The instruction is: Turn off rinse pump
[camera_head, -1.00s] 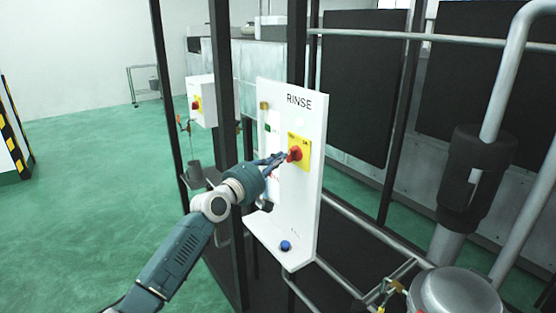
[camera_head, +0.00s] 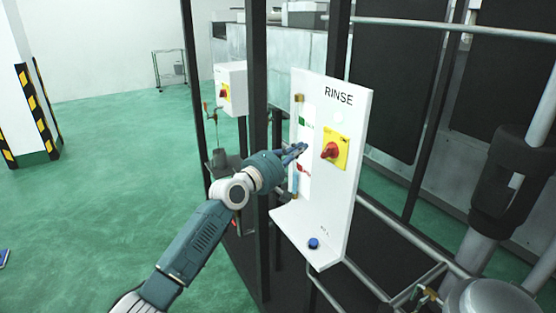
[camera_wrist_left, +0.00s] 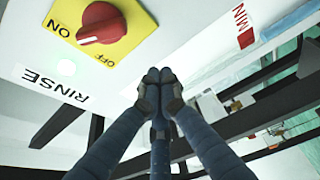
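The rinse panel (camera_head: 352,112) is a white board marked RINSE. It carries a red rotary knob (camera_head: 331,150) on a yellow plate (camera_head: 343,147). In the left wrist view the knob (camera_wrist_left: 102,22) is at upper left, with ON to its left and OFF below it; I cannot tell for sure which mark it points to. My left gripper (camera_head: 297,151) is just left of the knob, in front of the panel and apart from the knob. In the left wrist view its fingertips (camera_wrist_left: 159,82) are together with nothing between them. My right gripper is not in view.
A gauge tube (camera_head: 295,182) with green and red marks is left of the knob, near my gripper. A blue button (camera_head: 313,243) sits on the panel's lower ledge. A dark post (camera_head: 258,200) stands behind my arm. Another white switch box (camera_head: 231,88) is farther back.

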